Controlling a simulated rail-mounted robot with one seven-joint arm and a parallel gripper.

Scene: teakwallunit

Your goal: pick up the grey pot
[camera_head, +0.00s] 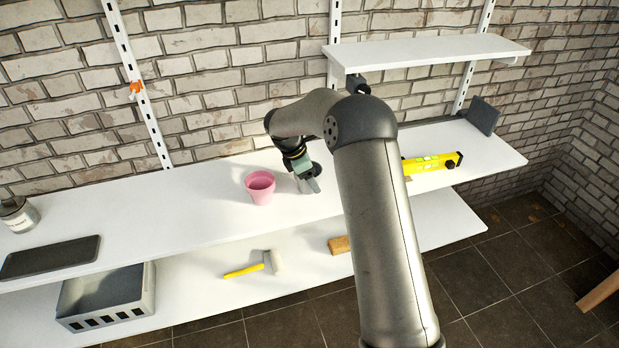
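My gripper (312,184) points down at the white middle shelf, just right of the pink pot (260,188). It is small in view and seen from behind my arm, so its finger opening cannot be made out. I cannot clearly pick out a grey pot. Small grey shapes show right at the gripper, but I cannot tell whether any is a pot or only parts of my gripper. The pink pot stands upright on the shelf, apart from the gripper. My arm hides part of the shelf to the right.
A yellow spirit level (432,163) lies right on the middle shelf (190,205). A dark tray (50,257) and a jar (18,215) are left. An upper shelf (430,52) overhangs on the right. Below are a grey crate (105,297), a mallet (258,267) and a wooden block (339,245).

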